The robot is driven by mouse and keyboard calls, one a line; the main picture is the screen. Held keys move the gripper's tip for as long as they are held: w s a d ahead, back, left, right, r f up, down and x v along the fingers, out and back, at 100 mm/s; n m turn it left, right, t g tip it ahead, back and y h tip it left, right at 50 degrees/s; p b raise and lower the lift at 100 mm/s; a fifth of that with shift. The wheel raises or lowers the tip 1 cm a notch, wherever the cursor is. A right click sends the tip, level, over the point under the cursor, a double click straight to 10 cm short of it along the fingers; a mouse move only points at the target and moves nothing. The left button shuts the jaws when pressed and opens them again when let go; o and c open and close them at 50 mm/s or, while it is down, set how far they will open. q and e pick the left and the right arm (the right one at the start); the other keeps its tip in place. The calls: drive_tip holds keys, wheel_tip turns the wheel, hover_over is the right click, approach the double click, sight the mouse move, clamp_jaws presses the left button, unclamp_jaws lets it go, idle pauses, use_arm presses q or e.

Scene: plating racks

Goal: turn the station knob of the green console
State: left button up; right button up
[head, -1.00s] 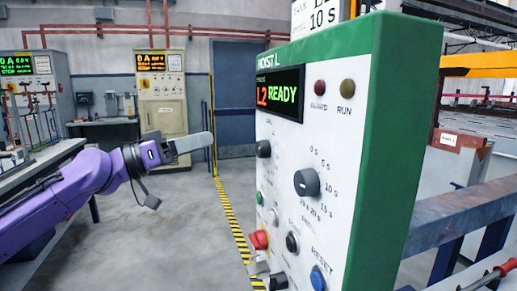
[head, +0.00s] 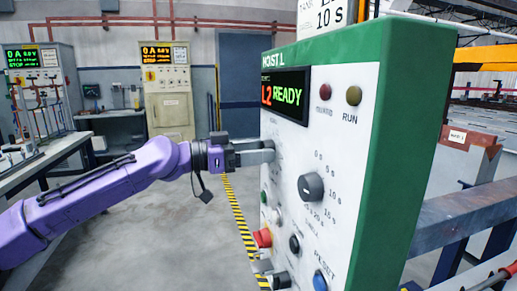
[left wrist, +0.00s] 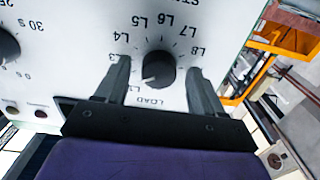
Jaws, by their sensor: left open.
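The green console (head: 398,140) has a white front panel with a "HOIST 1" header and a display (head: 284,96) reading "L2 READY". In the left wrist view the station knob (left wrist: 160,70) is black and round, ringed by marks from LOAD to L8. Its white pointer aims to the lower left. My left gripper (left wrist: 158,64) is open, one finger on each side of the knob, with visible gaps between. In the head view my left gripper (head: 268,151) is at the panel's left edge and hides the station knob. My right gripper is not in view.
A time knob (head: 311,186) sits to the right on the same panel. Below are a red button (head: 262,238), a black knob (head: 294,243) and a blue reset button (head: 320,281). A steel rail (head: 470,214) runs right of the console. The floor to the left is open.

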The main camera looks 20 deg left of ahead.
use_arm(q)
drive_tip(key=c, duration=1)
drive_tip(key=shift+c, duration=0.3)
drive_tip(key=shift+n, duration=0.3)
drive_tip(key=n+p, duration=0.4)
drive_tip(key=n, duration=0.7)
drive_tip(key=shift+n, duration=0.3)
